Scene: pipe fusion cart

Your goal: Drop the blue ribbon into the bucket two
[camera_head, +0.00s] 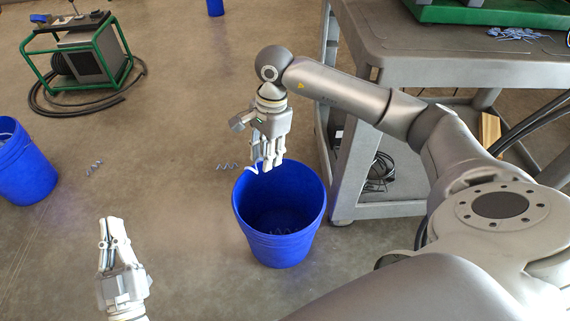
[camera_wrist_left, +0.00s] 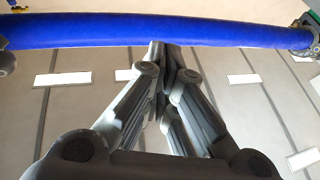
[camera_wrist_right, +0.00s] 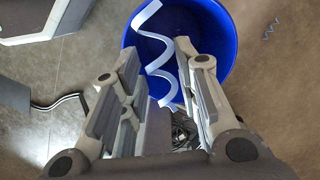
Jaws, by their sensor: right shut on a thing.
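My right gripper (camera_head: 265,168) is shut on a curled, pale blue-white ribbon (camera_head: 252,170), above the back rim of a blue bucket (camera_head: 272,250). In the right wrist view the ribbon (camera_wrist_right: 150,66) hangs in a spiral between the fingers, with the bucket (camera_wrist_right: 222,45) beneath it. Several curled strips (camera_head: 285,231) lie at the bottom of this bucket. A second blue bucket (camera_head: 25,175) stands at the left edge. No label shows which is bucket two. My left gripper (camera_head: 112,222) is shut and empty at the lower left; its fingertips meet in the left wrist view (camera_wrist_left: 163,48).
A grey cart (camera_head: 450,72) stands right of the near bucket, with more curls (camera_head: 515,34) on top. Loose curls lie on the floor (camera_head: 94,168) and behind the bucket (camera_head: 226,166). A green-framed machine (camera_head: 80,60) with a black hose is at the back left.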

